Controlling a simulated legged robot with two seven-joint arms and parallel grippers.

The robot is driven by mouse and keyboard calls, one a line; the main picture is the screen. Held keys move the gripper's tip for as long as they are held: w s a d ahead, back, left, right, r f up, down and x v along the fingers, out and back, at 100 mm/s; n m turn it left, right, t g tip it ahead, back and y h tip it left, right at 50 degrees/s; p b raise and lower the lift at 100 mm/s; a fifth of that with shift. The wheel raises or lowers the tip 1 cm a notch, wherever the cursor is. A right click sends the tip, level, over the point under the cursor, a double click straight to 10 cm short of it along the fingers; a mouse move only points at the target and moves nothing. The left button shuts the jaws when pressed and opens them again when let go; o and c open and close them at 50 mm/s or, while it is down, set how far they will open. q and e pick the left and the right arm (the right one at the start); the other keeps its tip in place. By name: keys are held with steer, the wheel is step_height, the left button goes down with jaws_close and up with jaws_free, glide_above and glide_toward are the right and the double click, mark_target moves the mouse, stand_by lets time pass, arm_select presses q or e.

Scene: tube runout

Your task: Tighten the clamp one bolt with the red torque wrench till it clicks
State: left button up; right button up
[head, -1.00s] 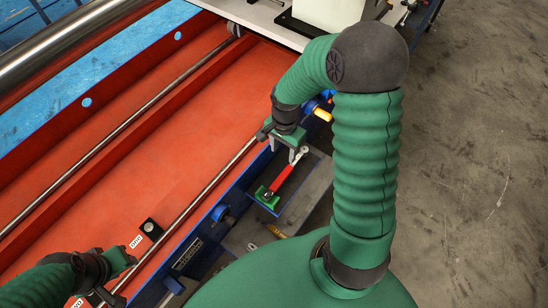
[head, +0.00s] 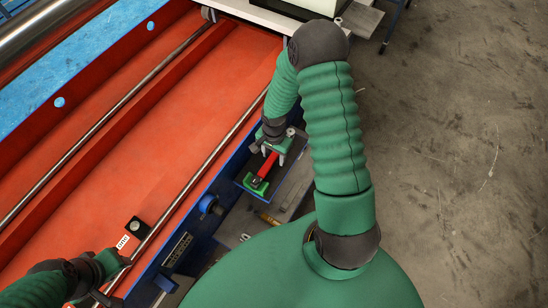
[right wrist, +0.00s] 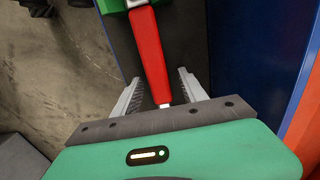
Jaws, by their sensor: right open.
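The red torque wrench (head: 267,167) lies in the blue-edged tray, one end at a green holder (head: 256,183). My right gripper (head: 272,155) is over the wrench. In the right wrist view, the open fingers (right wrist: 159,78) stand on either side of the wrench's red handle (right wrist: 150,55) and pale shaft; I cannot tell if either touches. A black clamp block (head: 136,225) with a pale round bolt top sits on the orange bed beside a white label (head: 122,241), too small to read surely. My left gripper (head: 124,262) is by that label, its jaws unclear.
A small yellowish item (head: 268,218) lies in the lower tray. A thin steel rod (head: 215,153) runs along the bed. Concrete floor is open at right.

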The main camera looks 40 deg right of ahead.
steer(key=shift+d+f, duration=0.15)
steer(key=c, duration=0.5)
jaws_close()
stand_by(0.8)
